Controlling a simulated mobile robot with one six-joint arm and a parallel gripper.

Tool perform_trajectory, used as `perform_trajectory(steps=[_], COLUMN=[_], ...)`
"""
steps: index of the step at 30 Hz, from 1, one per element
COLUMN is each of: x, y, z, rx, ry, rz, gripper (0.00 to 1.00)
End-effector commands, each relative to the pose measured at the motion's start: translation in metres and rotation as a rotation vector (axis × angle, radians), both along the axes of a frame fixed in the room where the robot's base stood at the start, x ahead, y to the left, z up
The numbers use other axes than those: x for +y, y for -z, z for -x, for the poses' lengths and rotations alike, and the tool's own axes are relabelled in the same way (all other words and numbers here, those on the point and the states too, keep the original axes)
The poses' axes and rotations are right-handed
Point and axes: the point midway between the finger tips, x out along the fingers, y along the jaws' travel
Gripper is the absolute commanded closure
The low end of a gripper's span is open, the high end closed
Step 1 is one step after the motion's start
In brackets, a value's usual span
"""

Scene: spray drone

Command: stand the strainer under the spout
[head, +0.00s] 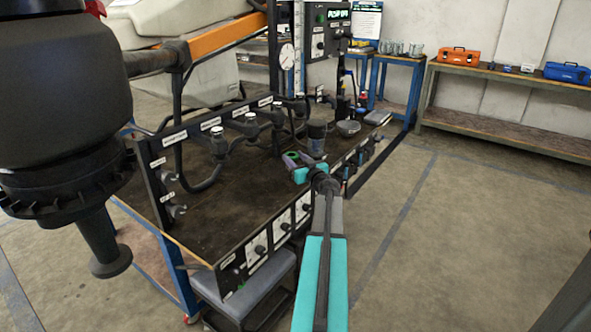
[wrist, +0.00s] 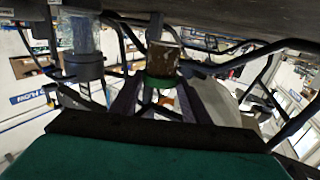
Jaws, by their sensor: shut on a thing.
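My gripper (head: 300,163) is over the front part of the bench top (head: 215,205). In the wrist view, its two dark fingers (wrist: 160,92) are closed on the strainer (wrist: 164,58), a small brownish-gold cylinder with a green ring. The ring is at the fingers, and the brownish body extends toward the bench surface seen at the top. In the head view, only a bit of the green ring (head: 292,157) shows between the fingers. I cannot tell whether the strainer touches the bench, or which fitting is the spout.
Several dark valve fittings (head: 219,142) and hoses run along the bench's back. A dark cylinder (head: 316,135) stands just behind my gripper; a grey bowl (head: 348,128) is to its right. A large black nozzle (head: 108,250) hangs at the left. The bench's front left is clear.

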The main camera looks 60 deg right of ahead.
Motion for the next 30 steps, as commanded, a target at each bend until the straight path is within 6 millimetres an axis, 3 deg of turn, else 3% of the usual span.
perform_trajectory(steps=[13, 29, 30], x=[0.0, 0.001, 0.001], y=[0.047, 0.052, 0.052], z=[-0.001, -0.002, -0.002], rx=[0.0, 0.0, 0.0], ry=[-0.001, -0.002, -0.002], rz=[-0.001, 0.0, 0.0], gripper=[0.79, 0.79, 0.54])
